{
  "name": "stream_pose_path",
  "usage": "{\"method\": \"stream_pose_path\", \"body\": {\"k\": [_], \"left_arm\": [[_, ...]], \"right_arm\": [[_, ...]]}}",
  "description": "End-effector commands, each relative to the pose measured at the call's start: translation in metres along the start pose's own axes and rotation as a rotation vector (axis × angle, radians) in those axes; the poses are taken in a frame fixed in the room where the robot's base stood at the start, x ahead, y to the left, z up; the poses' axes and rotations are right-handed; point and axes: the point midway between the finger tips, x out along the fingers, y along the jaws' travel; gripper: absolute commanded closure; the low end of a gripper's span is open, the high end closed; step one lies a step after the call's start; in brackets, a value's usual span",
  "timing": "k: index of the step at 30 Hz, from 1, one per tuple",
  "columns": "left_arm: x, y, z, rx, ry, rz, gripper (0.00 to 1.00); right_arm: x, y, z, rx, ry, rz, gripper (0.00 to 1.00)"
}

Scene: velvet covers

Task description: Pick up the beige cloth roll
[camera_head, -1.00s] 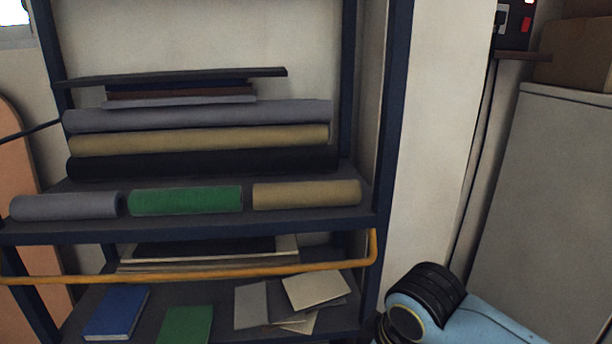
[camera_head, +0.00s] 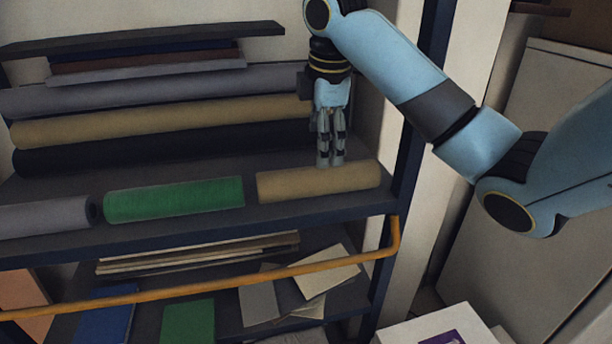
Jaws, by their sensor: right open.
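The short beige cloth roll (camera_head: 318,182) lies at the right front of the shelf, right of the short green roll (camera_head: 174,199). My right gripper (camera_head: 331,163) points down just above and behind the beige roll, with its fingers slightly apart and nothing between them. The fingertips appear close to the roll's top edge; I cannot tell whether they touch it. A longer beige roll (camera_head: 160,119) lies behind in a stack. My left gripper is not in view.
A short grey roll (camera_head: 42,214) lies at the left front. A long grey roll (camera_head: 150,92) and a long black roll (camera_head: 160,146) are stacked behind. A dark blue post (camera_head: 412,165) stands right of the beige roll. An orange rail (camera_head: 200,288) runs below the shelf front.

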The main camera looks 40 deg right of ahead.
Motion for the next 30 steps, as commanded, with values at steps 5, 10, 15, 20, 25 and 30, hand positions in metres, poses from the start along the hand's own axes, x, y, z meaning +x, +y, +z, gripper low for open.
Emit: {"method": "stream_pose_path", "body": {"k": [5, 10, 15, 20, 25, 30], "left_arm": [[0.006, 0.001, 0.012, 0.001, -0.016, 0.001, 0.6], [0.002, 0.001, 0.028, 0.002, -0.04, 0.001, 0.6], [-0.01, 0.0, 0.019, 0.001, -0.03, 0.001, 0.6], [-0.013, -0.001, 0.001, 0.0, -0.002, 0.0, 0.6], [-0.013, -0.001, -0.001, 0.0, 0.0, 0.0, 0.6], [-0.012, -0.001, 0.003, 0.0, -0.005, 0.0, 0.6]], "right_arm": [[0.032, -0.002, -0.001, 0.0, 0.001, -0.005, 0.16], [0.046, -0.003, 0.0, 0.001, 0.0, -0.003, 0.16], [0.068, -0.008, 0.001, 0.002, 0.0, -0.006, 0.16], [0.091, -0.008, 0.002, 0.002, 0.001, -0.003, 0.16], [0.097, -0.008, 0.002, 0.001, 0.001, -0.001, 0.16], [0.097, -0.008, 0.002, 0.002, 0.0, -0.001, 0.23]]}}
